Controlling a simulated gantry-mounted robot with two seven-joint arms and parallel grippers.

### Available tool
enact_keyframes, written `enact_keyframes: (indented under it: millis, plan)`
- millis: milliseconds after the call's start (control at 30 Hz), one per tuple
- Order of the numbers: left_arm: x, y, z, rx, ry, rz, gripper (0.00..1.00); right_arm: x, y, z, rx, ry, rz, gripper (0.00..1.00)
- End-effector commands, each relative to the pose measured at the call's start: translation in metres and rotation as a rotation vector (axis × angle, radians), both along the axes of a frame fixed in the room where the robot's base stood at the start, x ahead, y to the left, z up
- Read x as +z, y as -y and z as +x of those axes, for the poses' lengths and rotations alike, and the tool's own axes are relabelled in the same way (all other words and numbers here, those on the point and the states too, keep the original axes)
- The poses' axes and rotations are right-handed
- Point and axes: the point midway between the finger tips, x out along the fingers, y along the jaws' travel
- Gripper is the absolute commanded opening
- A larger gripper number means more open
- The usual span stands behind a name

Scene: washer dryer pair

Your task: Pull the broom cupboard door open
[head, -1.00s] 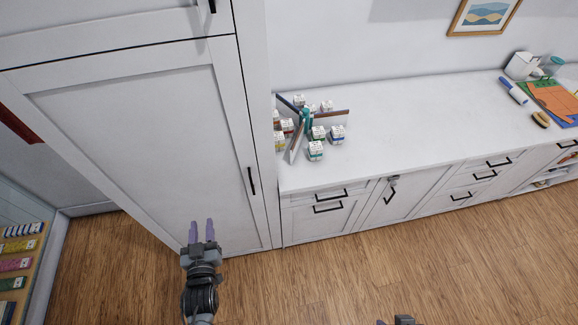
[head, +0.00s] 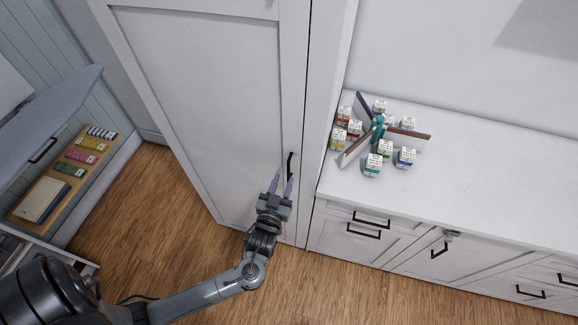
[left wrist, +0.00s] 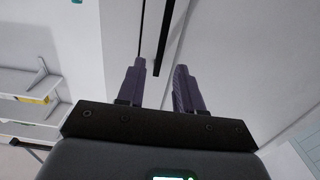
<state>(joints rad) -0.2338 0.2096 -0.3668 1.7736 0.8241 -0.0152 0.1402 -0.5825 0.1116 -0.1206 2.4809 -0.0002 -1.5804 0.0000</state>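The tall white broom cupboard door (head: 205,85) is shut in its frame in the head view. Its black vertical bar handle (head: 290,165) is near the door's right edge. My left gripper (head: 281,180) is open, its two purple fingers pointing up at the lower end of the handle. In the left wrist view the fingers (left wrist: 159,68) are apart, and the dark handle bar (left wrist: 170,42) runs up from between their tips. I see no contact with the handle. My right gripper is not in view.
A white counter (head: 470,185) with several small jars (head: 373,165) and a divider (head: 377,122) stands right of the cupboard. Drawers with black handles (head: 371,220) are below it. A wooden tray (head: 75,165) is at the left. The wood floor (head: 330,295) is clear in front.

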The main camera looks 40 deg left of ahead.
Motion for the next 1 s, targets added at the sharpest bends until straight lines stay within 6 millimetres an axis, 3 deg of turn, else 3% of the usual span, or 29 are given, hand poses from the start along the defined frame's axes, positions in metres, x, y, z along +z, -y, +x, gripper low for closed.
enact_keyframes:
  millis: [200,400,867,1000]
  plan:
    - [0.002,-0.016,0.033,0.001,0.001,0.003,0.36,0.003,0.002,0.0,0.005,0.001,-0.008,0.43]
    - [0.0,-0.024,0.052,0.0,-0.001,0.002,0.36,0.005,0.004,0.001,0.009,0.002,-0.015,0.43]
    - [0.0,-0.027,0.06,0.001,-0.002,-0.001,0.36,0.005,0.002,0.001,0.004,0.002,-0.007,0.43]
    - [0.0,-0.027,0.06,0.001,-0.001,0.0,0.14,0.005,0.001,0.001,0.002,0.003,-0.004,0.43]
